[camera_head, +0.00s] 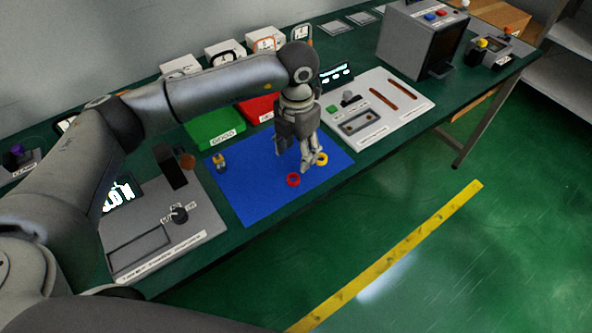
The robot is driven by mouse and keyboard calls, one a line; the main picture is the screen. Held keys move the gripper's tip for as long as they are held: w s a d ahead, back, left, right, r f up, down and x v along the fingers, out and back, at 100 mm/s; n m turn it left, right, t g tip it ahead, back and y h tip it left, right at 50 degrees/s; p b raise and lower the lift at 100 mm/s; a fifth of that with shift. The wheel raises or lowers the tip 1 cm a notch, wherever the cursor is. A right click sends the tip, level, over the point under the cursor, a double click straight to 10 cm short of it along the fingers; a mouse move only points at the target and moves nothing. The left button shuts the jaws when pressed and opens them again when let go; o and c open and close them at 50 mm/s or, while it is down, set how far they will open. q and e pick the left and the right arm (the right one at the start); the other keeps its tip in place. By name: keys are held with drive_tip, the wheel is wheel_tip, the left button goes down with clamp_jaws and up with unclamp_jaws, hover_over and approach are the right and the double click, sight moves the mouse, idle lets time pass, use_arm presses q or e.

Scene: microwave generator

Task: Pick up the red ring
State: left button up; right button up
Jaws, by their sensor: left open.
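The red ring (293,180) lies flat on the blue mat (252,200), near its front edge. My left gripper (306,168) points down just above the mat, a little behind and to the right of the red ring. It is open, and nothing shows held in it. A yellow ring (321,159) lies to the right of the gripper's fingers, partly hidden by them. My right gripper is not in view.
A small object (219,162) stands on the mat's left part. Green (215,128) and red (262,108) bins stand behind the mat. Grey panels flank it, the left with a black knob (179,213), the right (385,108) with slots. A grey machine (420,40) stands far right.

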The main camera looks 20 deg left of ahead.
sight(295, 180)
use_arm(q)
drive_tip(key=shift+s+f, duration=0.2)
drive_tip(key=shift+f, duration=0.4)
drive_tip(key=shift+s+f, duration=0.2)
drive_tip(key=shift+f, duration=0.4)
drive_tip(key=shift+f+p, duration=0.35)
drive_tip(key=shift+p, duration=0.1)
wheel_tip(295, 180, down, 4)
drive_tip(key=shift+a+f+p, duration=0.15)
drive_tip(key=shift+p, duration=0.7)
drive_tip(key=shift+f, duration=0.2)
drive_tip(key=c, duration=0.8)
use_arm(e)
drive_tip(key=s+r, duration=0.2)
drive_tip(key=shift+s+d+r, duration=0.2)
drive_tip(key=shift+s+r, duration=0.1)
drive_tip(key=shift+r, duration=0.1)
